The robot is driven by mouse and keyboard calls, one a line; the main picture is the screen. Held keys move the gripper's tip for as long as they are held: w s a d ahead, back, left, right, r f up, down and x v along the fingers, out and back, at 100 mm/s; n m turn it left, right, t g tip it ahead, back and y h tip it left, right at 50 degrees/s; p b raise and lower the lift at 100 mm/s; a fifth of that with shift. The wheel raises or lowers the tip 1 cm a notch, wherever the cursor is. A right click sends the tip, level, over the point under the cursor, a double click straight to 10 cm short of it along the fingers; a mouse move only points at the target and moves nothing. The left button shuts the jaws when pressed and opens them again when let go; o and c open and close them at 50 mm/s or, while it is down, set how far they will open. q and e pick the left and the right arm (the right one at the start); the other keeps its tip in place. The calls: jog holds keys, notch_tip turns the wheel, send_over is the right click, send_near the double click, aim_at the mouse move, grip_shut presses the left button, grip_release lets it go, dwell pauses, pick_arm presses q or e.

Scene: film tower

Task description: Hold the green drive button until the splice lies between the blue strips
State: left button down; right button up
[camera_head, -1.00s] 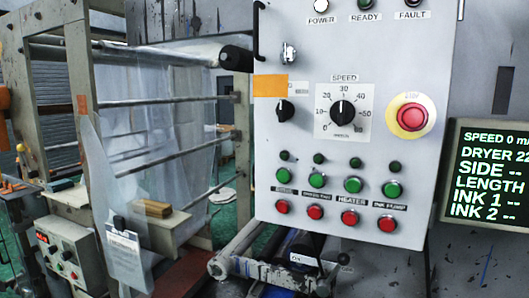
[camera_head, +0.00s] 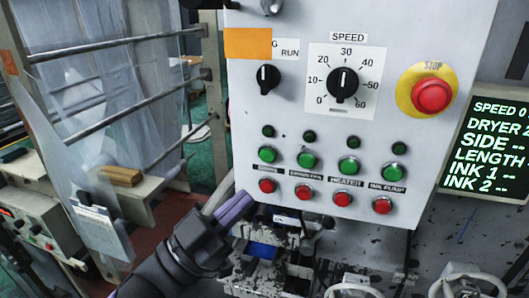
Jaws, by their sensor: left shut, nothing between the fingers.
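The green drive button (camera_head: 267,155) is the leftmost of the green buttons on the light grey control panel (camera_head: 390,25), above a dark label hard to read. My left gripper (camera_head: 241,199) is shut and empty, its purple-grey fingers pointing up and right. In the picture its tips lie below and left of the green drive button, apart from it, near the panel's lower left corner. A blue patch (camera_head: 262,250) shows on the worn machine part below the panel; I cannot tell if it is one of the blue strips. I see no splice. My right gripper is not in view.
A red stop button (camera_head: 431,95) on a yellow disc sits at the panel's right, and red buttons line its bottom. The speed knob (camera_head: 342,85) points near 30. A screen (camera_head: 487,150) reads speed 0. Clear film (camera_head: 90,80) hangs over rollers at left.

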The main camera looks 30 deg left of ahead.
aim_at(267, 155)
pick_arm(q)
jog(key=shift+w+a+b, duration=0.3)
jog(key=shift+w+a, duration=0.05)
jog(key=shift+w, duration=1.1)
jog(key=shift+w+a+b, duration=0.3)
jog(key=shift+w+a, duration=0.1)
jog(key=shift+w, duration=1.05)
jog(key=shift+w+a+b, duration=0.3)
jog(key=shift+w+a, duration=0.05)
jog(key=shift+w, duration=1.1)
jog(key=shift+w, duration=0.4)
